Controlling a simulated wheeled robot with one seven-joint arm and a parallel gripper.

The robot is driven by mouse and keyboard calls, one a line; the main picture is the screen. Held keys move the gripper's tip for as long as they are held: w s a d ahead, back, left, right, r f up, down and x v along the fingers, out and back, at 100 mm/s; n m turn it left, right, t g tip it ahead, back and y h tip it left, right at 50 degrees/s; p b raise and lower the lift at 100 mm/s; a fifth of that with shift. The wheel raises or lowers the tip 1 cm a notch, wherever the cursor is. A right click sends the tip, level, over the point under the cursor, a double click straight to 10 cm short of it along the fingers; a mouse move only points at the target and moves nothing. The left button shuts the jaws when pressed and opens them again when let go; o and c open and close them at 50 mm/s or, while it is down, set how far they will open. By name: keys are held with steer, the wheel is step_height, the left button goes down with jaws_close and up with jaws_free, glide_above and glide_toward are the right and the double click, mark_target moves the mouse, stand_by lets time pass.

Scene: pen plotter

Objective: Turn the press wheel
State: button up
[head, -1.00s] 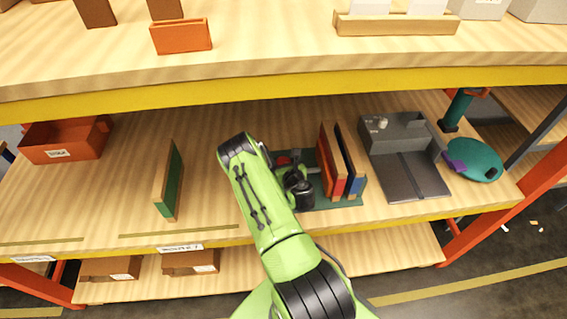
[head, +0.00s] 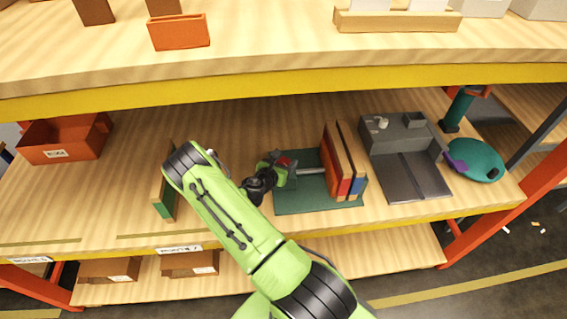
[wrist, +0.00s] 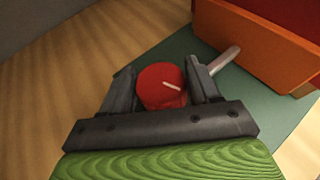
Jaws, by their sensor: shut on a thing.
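The press wheel is a round red knob (wrist: 160,84) with a short white mark on its face. In the wrist view it sits between the two dark fingers of my gripper (wrist: 165,85), which is shut on it. A grey rod (wrist: 226,58) runs from beside the knob to the press's boards. In the head view my gripper (head: 283,170) is at the left end of the press, with only a little red of the knob showing. The press has upright orange, red and blue boards (head: 337,160) on a green base (head: 300,203).
A grey tray (head: 410,175) stands right of the press, with a round teal item (head: 475,160) beyond it. A wooden panel with a green face (head: 165,205) stands at left, partly behind my arm. An orange bin (head: 60,145) is far left. The upper shelf (head: 270,50) overhangs behind.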

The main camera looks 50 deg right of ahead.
steer(key=m+g+b, duration=0.2)
steer(key=g, duration=0.1)
steer(key=m+g+b, duration=0.2)
steer(key=m+g, duration=0.1)
steer(key=shift+w+f+m, duration=0.2)
steer(key=shift+m, duration=0.1)
steer(key=shift+s+r+m+g+y+b, duration=0.1)
steer(key=shift+m+g+y+b, duration=0.25)
steer(key=shift+m+g+b, duration=0.7)
steer(key=shift+r+m+g+y+b, duration=0.1)
steer(key=shift+m+g+y+b, duration=0.4)
steer(key=shift+m+g, duration=0.9)
steer(key=shift+g, duration=0.35)
steer(key=o, duration=1)
steer(key=shift+c, duration=0.2)
steer(key=v, duration=1.5)
steer(key=shift+a, duration=0.35)
